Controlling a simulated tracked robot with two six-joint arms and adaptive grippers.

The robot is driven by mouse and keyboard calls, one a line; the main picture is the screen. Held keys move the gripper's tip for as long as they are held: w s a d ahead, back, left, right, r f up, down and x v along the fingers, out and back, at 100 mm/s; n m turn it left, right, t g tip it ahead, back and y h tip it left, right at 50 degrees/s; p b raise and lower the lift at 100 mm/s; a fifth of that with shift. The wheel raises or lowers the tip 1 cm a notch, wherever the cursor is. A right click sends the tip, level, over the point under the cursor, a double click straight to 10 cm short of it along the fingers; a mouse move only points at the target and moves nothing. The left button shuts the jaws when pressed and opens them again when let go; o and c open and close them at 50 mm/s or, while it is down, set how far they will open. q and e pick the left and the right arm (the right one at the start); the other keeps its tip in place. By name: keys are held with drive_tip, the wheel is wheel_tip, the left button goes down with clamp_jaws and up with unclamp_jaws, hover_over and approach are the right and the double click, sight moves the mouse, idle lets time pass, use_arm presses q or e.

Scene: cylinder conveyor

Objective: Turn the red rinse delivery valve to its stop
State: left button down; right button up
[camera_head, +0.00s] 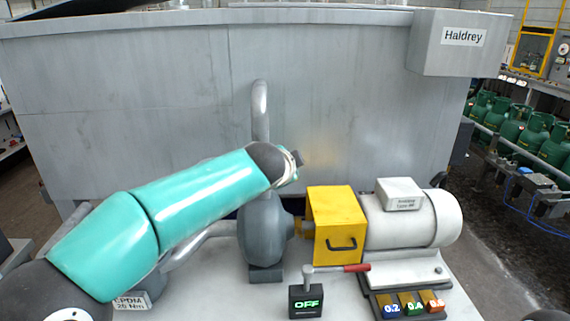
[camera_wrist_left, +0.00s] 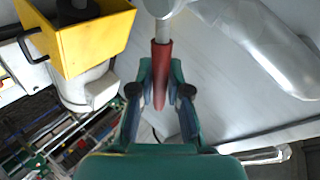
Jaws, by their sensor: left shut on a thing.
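The red valve handle (camera_wrist_left: 160,75) points down from a grey round valve body (camera_wrist_left: 160,6) at the top of the left wrist view. My left gripper (camera_wrist_left: 160,98) is shut on this handle, with one green finger on each side of it. A thick grey pipe (camera_wrist_left: 262,45) runs beside the valve. In the head view my left arm crosses in front of the grey pump (camera_head: 264,235), and my left gripper and the held handle are hidden there. My right gripper is not in view.
A yellow guard box (camera_head: 335,222) and a pale motor (camera_head: 412,218) stand right of the pump. In front is a second red-gripped lever (camera_head: 343,268) over a black OFF box (camera_head: 305,303). A large grey tank (camera_head: 150,100) closes off the back.

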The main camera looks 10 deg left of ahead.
use_arm(q)
drive_tip(key=shift+d+f+m+g+y+p, duration=0.25)
drive_tip(key=shift+f+m+y, duration=0.5)
drive_tip(key=shift+f+y, duration=0.15)
drive_tip(key=shift+d+f+m+g+y+p, duration=0.2)
drive_tip(key=shift+d+f+m+g+y, duration=0.05)
drive_tip(key=shift+f+m+y, duration=0.6)
drive_tip(key=shift+f, duration=0.15)
drive_tip(key=c, duration=1.1)
unclamp_jaws()
drive_tip(key=shift+w, duration=0.1)
drive_tip(key=v, duration=1.2)
